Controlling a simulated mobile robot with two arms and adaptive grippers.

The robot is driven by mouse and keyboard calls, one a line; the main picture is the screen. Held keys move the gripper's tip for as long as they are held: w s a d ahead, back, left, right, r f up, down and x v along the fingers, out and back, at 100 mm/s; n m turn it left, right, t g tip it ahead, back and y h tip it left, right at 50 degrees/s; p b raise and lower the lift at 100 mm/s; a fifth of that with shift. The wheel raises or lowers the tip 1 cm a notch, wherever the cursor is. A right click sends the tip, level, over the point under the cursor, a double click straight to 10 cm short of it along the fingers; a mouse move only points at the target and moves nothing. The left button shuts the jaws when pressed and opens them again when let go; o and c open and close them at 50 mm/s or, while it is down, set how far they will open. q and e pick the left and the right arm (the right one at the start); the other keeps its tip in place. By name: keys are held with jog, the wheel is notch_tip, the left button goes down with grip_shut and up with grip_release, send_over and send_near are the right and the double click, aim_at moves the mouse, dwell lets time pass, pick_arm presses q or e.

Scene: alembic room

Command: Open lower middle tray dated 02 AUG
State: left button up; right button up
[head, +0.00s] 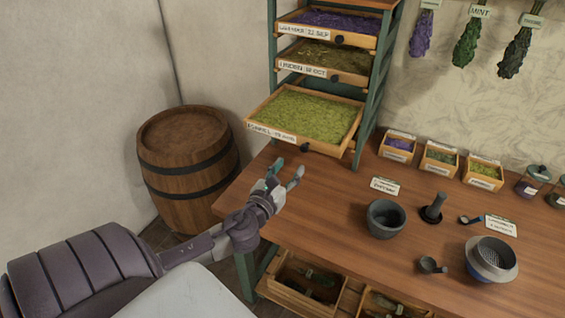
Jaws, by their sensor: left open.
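A wooden rack with green posts (378,70) stands at the back of the table and holds several stacked trays. The lowest visible tray (352,134), full of yellow-green herb, sticks well out of the rack. Its front has a white label at the left, too small to read surely, and a dark round knob. Above it are a tray of brownish herb (328,60) and a tray of purple flowers (330,20), which stick out less. My left gripper (286,171) is open and empty, below and in front of the lowest tray's knob, apart from it. My right gripper is not in view.
On the table (335,235) stand a mortar (385,218), a pestle (433,208), a metal sieve bowl (491,259) and small herb boxes (438,158). A barrel (187,165) stands left of the table. Under the tabletop, a drawer (300,290) shows its contents.

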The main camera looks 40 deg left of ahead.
pick_arm(q)
jog(key=shift+v, duration=1.6)
